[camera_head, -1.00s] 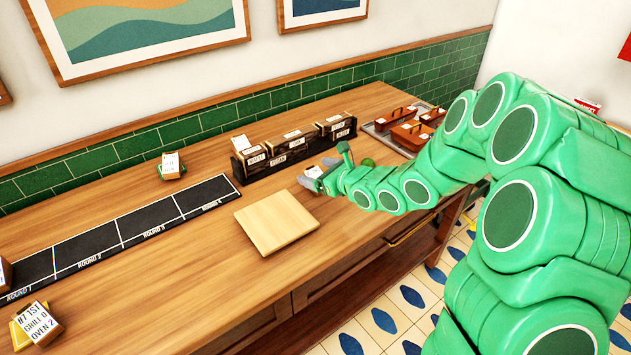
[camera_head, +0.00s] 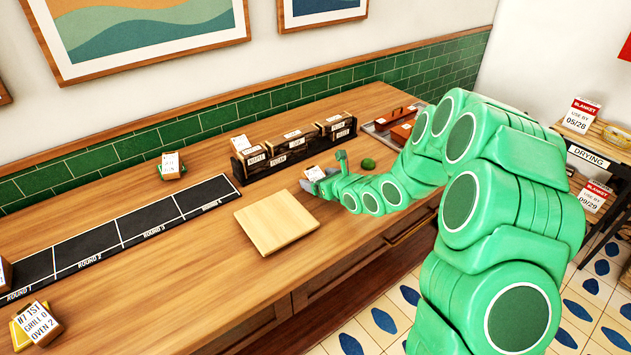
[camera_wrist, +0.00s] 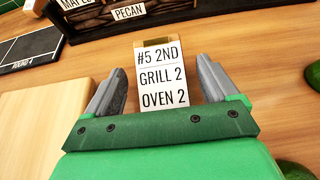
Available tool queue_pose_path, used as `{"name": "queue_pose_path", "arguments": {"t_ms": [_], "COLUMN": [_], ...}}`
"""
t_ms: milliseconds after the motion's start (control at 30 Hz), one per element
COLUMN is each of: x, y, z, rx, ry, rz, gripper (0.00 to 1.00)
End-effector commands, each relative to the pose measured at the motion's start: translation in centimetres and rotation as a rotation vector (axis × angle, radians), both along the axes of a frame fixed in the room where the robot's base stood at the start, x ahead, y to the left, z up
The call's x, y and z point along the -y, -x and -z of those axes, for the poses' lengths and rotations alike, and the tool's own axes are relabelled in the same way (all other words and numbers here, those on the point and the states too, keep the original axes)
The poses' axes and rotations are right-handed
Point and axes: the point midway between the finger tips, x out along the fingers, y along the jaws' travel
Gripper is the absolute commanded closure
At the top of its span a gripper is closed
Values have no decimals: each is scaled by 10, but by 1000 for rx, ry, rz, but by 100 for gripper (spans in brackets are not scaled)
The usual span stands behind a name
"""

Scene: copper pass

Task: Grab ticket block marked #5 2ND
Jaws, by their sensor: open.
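The ticket block marked #5 2ND, GRILL 2, OVEN 2 (camera_wrist: 162,75) stands on the counter in the wrist view. It has a white face and a wooden top edge. My gripper (camera_wrist: 160,85) is open, with one grey finger on each side of the block and a visible gap on both sides. In the head view the block (camera_head: 315,173) is a small white shape beside my gripper (camera_head: 316,186), its text unreadable there. The lower part of the block is hidden behind my gripper's green palm in the wrist view.
A dark rack of labelled wooden boxes (camera_head: 240,169) stands just behind the block. A pale board (camera_head: 275,222) lies to the left, and a green round item (camera_head: 368,163) to the right. Other ticket blocks (camera_head: 38,324) (camera_head: 171,166) and a black round strip (camera_head: 118,230) lie further left.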

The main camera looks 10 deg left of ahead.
Motion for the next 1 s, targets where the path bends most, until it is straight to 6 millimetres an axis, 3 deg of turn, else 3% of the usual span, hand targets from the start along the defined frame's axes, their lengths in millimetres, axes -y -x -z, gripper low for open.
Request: {"name": "queue_pose_path", "arguments": {"t_ms": [300,567,933,1000], "x": [-20,-21,-21,-21], "y": [-21,-23,-23,-23], "z": [17,17,16,16], "rx": [-2,-2,-2,-2], "ry": [0,-1,-1,-1], "rz": [-1,1,1,1], "gripper": [13,13,68,72]}}
